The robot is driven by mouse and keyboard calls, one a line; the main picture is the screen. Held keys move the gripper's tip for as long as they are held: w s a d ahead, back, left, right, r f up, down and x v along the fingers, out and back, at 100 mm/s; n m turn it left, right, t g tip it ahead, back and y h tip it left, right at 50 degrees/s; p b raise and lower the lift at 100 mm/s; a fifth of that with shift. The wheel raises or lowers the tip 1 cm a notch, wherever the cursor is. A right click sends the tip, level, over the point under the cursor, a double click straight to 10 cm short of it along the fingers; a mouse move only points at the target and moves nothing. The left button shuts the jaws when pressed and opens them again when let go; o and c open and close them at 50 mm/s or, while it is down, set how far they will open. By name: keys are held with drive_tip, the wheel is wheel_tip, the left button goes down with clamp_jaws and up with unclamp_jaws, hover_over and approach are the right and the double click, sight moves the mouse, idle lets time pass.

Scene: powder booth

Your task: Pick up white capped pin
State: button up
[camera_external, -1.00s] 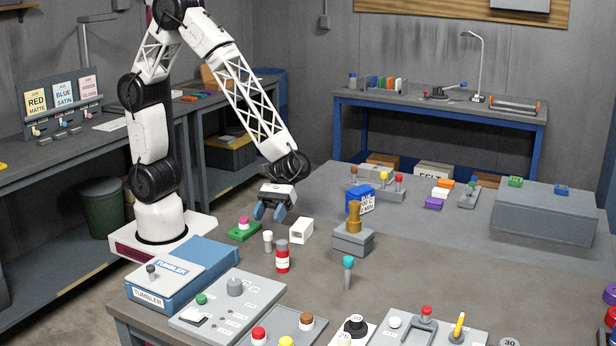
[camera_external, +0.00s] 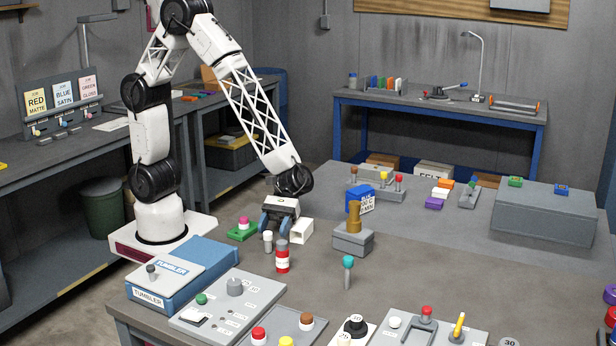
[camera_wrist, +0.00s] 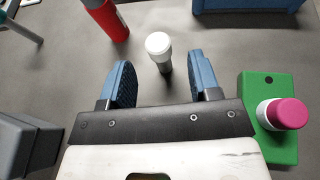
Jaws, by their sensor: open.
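The white capped pin (camera_external: 268,241) stands upright on the table, with a white cap and a grey body. In the wrist view the pin (camera_wrist: 159,50) shows from above, just beyond the fingertips and roughly between their lines. My gripper (camera_external: 276,222) is open, with its blue fingers spread and nothing between them. In the wrist view my gripper (camera_wrist: 158,75) has one finger on each side of the gap, and the pin stands a little nearer the right finger.
A red and white canister (camera_external: 282,257) stands close to the pin. A green block with a pink-capped peg (camera_external: 243,229) lies left of it. A white open box (camera_external: 301,231) is to the right. A teal-topped pin (camera_external: 348,269) stands further right, with bare table around it.

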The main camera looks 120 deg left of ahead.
sight(266, 242)
drive_tip(key=shift+d+f, duration=0.15)
drive_tip(key=shift+d, duration=0.2)
drive_tip(key=shift+x, duration=2.6)
drive_tip(key=c, duration=1.1)
drive_tip(key=shift+o, duration=0.2)
drive_tip(key=shift+r, duration=5.05)
clamp_jaws()
